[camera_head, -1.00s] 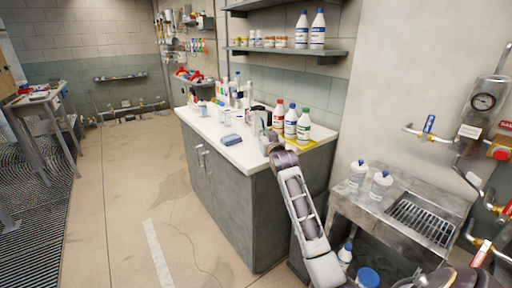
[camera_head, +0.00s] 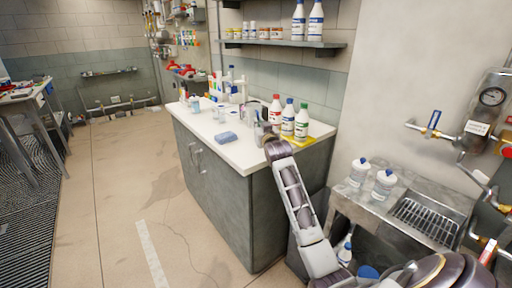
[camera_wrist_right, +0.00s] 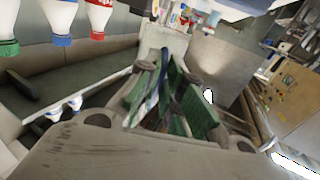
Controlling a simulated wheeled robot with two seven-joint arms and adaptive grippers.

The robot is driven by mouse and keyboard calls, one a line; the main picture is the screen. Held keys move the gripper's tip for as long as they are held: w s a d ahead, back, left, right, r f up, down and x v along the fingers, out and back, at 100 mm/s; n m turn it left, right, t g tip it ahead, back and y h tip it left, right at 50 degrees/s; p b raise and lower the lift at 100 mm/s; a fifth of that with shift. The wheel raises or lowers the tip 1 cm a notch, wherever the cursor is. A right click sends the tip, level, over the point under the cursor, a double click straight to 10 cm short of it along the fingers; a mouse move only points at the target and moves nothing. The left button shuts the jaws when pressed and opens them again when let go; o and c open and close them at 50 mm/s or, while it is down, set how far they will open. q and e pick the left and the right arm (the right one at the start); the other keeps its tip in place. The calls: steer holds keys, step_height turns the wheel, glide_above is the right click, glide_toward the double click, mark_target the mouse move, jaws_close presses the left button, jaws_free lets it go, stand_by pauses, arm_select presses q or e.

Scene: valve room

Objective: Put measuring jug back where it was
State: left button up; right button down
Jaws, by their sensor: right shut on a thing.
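My right gripper (camera_head: 264,134) is at the near right end of the white counter, just left of the bottles. It is small and partly hidden by its own wrist. A clear greyish thing (camera_head: 259,116), which looks like the measuring jug, shows at its fingers; its outline is hard to make out. In the right wrist view the fingers (camera_wrist_right: 168,100) are closed in around a see-through thing with green and dark streaks. I cannot tell there whether its base touches the counter. My left gripper is not in view.
Red-, blue- and green-capped bottles (camera_head: 288,119) stand on a yellow tray (camera_head: 321,138) close to the right gripper. A blue sponge (camera_head: 226,138) lies on the white counter (camera_head: 247,157). Clear bottles and cups stand further back. Two blue-capped bottles (camera_head: 384,184) stand by the sink (camera_head: 425,217).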

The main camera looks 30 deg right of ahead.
step_height(320, 180, down, 5)
steer(key=shift+r+b, duration=0.2)
steer(key=shift+b, duration=0.25)
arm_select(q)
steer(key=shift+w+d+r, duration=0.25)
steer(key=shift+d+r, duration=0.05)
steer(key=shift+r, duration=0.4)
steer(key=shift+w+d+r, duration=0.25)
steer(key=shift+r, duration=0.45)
arm_select(e)
steer(key=shift+f, duration=0.55)
steer(key=shift+f, duration=0.55)
step_height(320, 180, down, 2)
steer(key=shift+f+b, duration=0.2)
steer(key=shift+b, duration=0.2)
steer(key=shift+f, duration=0.15)
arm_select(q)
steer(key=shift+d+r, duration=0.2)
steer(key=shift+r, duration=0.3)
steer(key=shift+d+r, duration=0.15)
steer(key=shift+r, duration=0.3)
arm_select(e)
steer(key=shift+f, duration=0.1)
